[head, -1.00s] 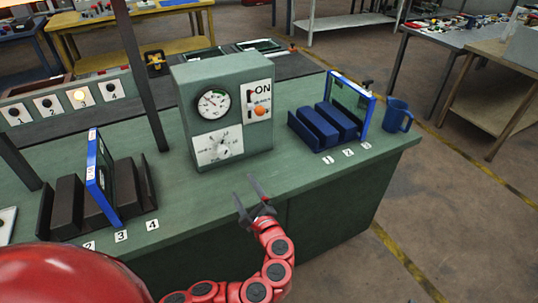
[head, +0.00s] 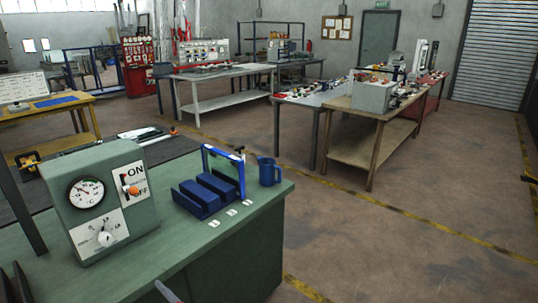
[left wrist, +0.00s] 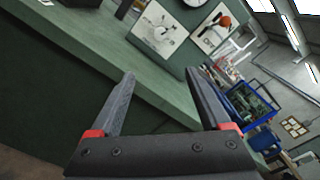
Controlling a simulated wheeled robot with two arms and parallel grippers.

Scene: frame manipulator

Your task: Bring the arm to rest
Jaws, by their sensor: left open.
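My left gripper (left wrist: 161,76) is open and empty in the left wrist view, its two dark fingers apart in front of the green bench (left wrist: 70,40). In the head view only a grey fingertip (head: 167,291) shows at the bottom edge; the rest of that gripper is out of the picture. A blue-framed board (head: 223,168) stands upright in the blue slotted rack (head: 198,200) on the bench, and also shows in the left wrist view (left wrist: 251,103). My right gripper is not in view.
A green control box (head: 90,165) with gauge, dial and orange switch stands on the bench, left of the blue rack. A blue mug (head: 268,172) stands right of the rack. Dark rack parts (head: 15,288) show at lower left. Open floor (head: 400,240) lies to the right.

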